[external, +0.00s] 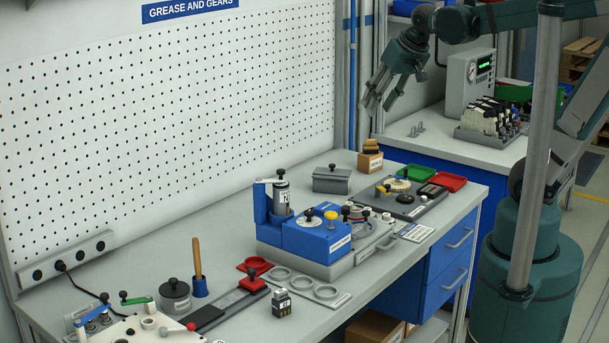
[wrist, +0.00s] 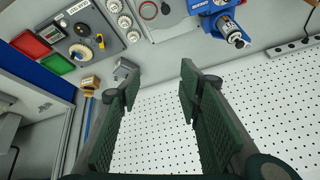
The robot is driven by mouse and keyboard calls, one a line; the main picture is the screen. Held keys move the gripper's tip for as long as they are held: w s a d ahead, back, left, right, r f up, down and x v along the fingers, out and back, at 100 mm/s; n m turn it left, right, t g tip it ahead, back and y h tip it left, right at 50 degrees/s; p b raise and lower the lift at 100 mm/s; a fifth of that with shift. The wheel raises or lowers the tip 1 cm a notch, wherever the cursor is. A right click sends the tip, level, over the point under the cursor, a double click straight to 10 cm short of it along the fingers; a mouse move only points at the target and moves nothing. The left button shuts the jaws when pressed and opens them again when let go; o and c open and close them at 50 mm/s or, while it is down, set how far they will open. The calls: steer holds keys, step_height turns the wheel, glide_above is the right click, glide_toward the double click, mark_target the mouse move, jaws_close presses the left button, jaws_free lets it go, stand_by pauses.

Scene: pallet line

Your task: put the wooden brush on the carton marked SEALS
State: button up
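A wooden handle (external: 197,257), which looks like the brush, stands upright in a small blue holder (external: 200,287) on the left half of the bench; its lower end is hidden in the holder. My gripper (external: 378,98) is raised above the far end of the bench, apart from everything. Its fingers stand open and empty in the wrist view (wrist: 155,88).
A blue and grey machine (external: 318,239) stands mid-bench, between the holder and the carton. A grey lidded box (external: 331,181), green tray (external: 413,172) and red tray (external: 447,181) are near the carton. The pegboard (external: 160,120) rises behind. A grey ring plate (external: 302,284) lies right of the holder.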

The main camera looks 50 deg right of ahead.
steer(key=s+a+f+n+t, duration=0.1)
steer(key=s+a+f+n, duration=0.3)
steer(key=s, duration=0.5)
steer(key=shift+a+f+n+y, duration=0.3)
steer(key=shift+a+f, duration=0.15)
steer(key=shift+f, duration=0.1)
